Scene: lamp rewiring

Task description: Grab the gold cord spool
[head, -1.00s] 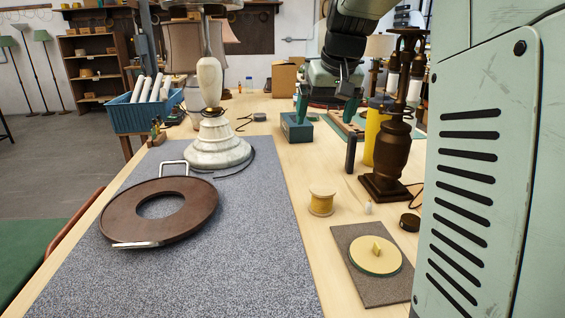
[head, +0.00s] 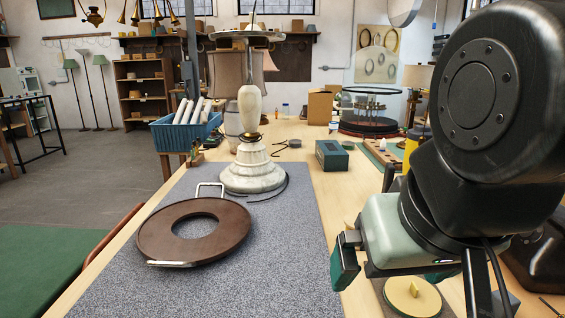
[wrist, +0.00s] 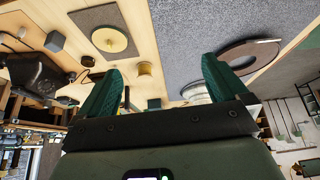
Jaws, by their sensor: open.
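The gold cord spool (wrist: 144,68) stands on the wooden bench in the wrist view, seen between my two green fingers and nearer the left one. It looks apart from both fingers and some way beyond them. My gripper (wrist: 162,64) is open and empty. In the head view one green finger (head: 345,262) hangs above the right edge of the grey mat; the other is mostly hidden.
A round cream disc (head: 413,296) lies on a small dark pad, below my gripper in the head view. A brown wooden ring (head: 160,238) and a pale lamp base (head: 252,177) are on the grey mat (head: 230,290). A green box (head: 331,155) stands farther back.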

